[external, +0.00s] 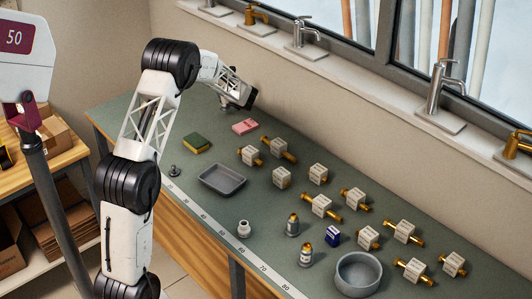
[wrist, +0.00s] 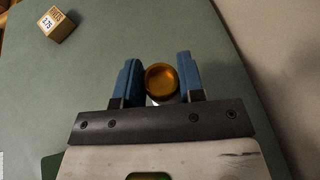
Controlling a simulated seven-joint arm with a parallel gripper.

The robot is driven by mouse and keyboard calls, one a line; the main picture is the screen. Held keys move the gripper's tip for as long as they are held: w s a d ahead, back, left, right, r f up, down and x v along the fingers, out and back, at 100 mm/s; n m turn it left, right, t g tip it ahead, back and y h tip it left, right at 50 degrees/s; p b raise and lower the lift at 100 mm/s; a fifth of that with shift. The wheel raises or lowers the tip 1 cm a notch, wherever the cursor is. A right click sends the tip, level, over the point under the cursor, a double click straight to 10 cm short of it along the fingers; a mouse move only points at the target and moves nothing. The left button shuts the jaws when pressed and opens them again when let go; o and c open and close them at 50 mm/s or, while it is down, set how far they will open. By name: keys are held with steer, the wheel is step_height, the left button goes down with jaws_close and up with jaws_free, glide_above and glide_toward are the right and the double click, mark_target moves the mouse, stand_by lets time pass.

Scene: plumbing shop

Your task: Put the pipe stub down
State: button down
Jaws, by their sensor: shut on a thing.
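My gripper (external: 243,98) is at the far end of the bench, raised above the green top and close to the wall. In the wrist view its two blue fingers (wrist: 159,66) are closed on the sides of a round, brass-coloured pipe stub (wrist: 161,80), seen end-on. The rest of the stub's length is hidden from this angle. In the external view I cannot make out the stub at the gripper.
A pink block (external: 245,126), a green-and-yellow block (external: 197,142) and a grey tray (external: 222,190) stand nearer. Several labelled brass fittings and a grey bowl (external: 358,290) fill the right. A labelled cube (wrist: 57,24) shows upper left.

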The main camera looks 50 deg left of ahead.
mark_target(227, 108)
stand_by(0.3)
steer(key=shift+f, duration=1.65)
steer(key=shift+f, duration=0.15)
steer(key=c, duration=0.7)
jaws_free()
steer(key=shift+c, duration=0.2)
steer(key=shift+d+r, duration=0.3)
steer(key=shift+d, duration=0.1)
steer(key=v, duration=1.1)
